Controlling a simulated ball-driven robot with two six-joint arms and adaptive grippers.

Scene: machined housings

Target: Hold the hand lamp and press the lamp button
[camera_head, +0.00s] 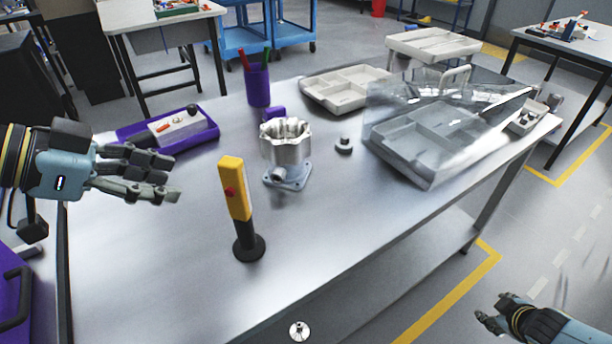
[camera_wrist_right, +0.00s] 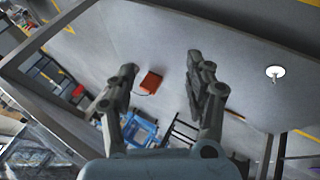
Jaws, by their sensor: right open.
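The hand lamp (camera_head: 236,190) stands upright on the metal table, with a yellow body and a black round foot. Its red lamp button (camera_head: 230,191) is on the side facing left. My left gripper (camera_head: 172,180) is to the left of the lamp, its fingers pointing right. Its fingers are apart with nothing between them, and it does not touch the lamp. My right gripper (camera_head: 487,314) is at the lower right, off the table and far from the lamp. The right wrist view shows its fingers (camera_wrist_right: 161,62) spread and empty; the lamp is not recognisable there.
Behind are a purple tray (camera_head: 200,137), a purple pen cup (camera_head: 258,86) and a grey divided tray (camera_head: 345,97). A clear cover (camera_head: 402,105) is at right.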

